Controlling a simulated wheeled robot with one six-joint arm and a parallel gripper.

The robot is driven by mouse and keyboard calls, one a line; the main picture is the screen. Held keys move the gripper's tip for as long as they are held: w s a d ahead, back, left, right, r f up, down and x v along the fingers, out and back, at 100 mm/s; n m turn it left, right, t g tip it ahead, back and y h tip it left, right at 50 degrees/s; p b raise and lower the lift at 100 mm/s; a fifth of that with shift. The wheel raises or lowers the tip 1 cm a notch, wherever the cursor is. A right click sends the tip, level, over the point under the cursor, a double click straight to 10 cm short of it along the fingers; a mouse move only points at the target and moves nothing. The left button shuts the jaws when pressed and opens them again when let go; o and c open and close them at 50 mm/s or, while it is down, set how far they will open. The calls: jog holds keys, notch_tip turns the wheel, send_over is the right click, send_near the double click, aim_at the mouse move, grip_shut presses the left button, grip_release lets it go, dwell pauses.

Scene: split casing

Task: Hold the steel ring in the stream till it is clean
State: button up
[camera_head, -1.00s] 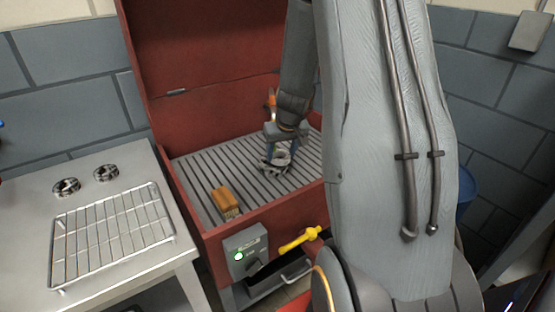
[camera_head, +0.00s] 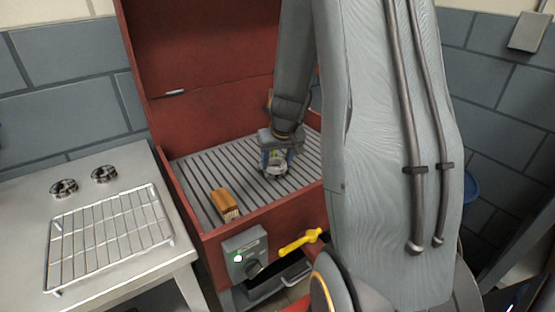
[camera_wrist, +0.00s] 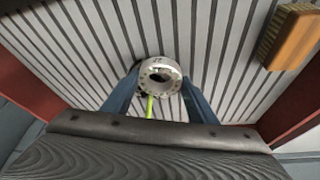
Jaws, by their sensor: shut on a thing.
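My gripper (camera_wrist: 155,92) is shut on a steel ring (camera_wrist: 160,75), with a blue finger on each side of it. The ring is pale grey with small dark marks around its face; its far side is hidden. In the head view the ring (camera_head: 276,167) hangs below my gripper (camera_head: 277,158), over the slatted grate of the red wash cabinet (camera_head: 205,180). A thin yellow-green piece (camera_wrist: 149,108) shows just behind the ring in the wrist view. I cannot make out a stream clearly.
A wooden brush (camera_head: 224,203) lies on the grate, front left. A control box (camera_head: 246,254) with a green light and a yellow lever (camera_head: 300,242) are on the cabinet's front. The left table holds a wire rack (camera_head: 110,236) and two other rings (camera_head: 64,187) (camera_head: 104,174).

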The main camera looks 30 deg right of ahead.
jog(key=shift+s+a, duration=0.55)
jog(key=shift+a, duration=0.35)
jog(key=shift+s+a, duration=0.5)
jog(key=shift+a, duration=0.35)
jog(key=shift+r, duration=0.1)
jog(key=s+a+r+p, duration=0.2)
jog(key=a+r+p, duration=0.2)
jog(key=p, duration=0.1)
jog(key=shift+s+a+p, duration=0.15)
jog(key=shift+s+p, duration=0.2)
jog(key=shift+p, duration=0.05)
dwell(0.6)
